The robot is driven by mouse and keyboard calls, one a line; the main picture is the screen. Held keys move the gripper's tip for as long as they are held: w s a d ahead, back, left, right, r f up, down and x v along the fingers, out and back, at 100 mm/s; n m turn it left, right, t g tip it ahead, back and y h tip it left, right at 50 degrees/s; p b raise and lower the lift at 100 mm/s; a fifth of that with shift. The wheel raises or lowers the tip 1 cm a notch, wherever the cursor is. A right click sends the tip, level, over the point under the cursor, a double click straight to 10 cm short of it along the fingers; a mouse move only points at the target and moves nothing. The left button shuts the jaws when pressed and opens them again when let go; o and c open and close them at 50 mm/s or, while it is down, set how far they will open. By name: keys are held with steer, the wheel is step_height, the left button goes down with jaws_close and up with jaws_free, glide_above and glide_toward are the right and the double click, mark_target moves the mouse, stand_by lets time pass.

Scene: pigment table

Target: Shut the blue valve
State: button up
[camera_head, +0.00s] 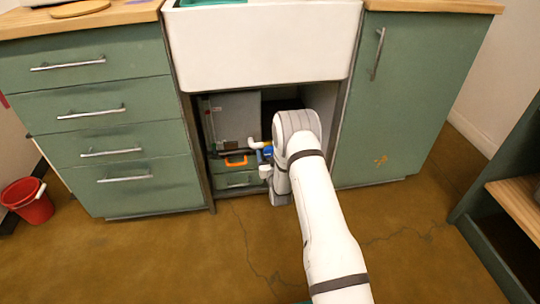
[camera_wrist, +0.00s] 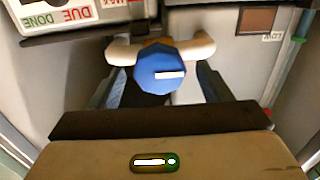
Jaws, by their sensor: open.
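The blue valve (camera_wrist: 160,66) is a faceted round knob with a small white mark on its face, in the upper middle of the wrist view. Pale pipe ends stick out on both sides behind it. In the head view a small patch of the blue valve (camera_head: 268,151) shows under the sink, partly hidden by my arm. My gripper (camera_wrist: 158,88) is open, with one finger on each side of the knob. I cannot tell whether the fingers touch it. In the head view my gripper is mostly hidden behind my wrist.
The open bay under the white sink (camera_head: 262,50) is narrow, with green drawers (camera_head: 115,125) left and a green cupboard door (camera_head: 400,110) right. An orange handle (camera_head: 236,161) sits just left of my wrist. A printed label panel (camera_wrist: 75,14) hangs close above left. A red bucket (camera_head: 28,202) stands far left.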

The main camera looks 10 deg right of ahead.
steer(key=shift+w, duration=0.8)
steer(key=shift+c, duration=0.5)
steer(key=c, duration=0.8)
steer(key=shift+c, duration=0.2)
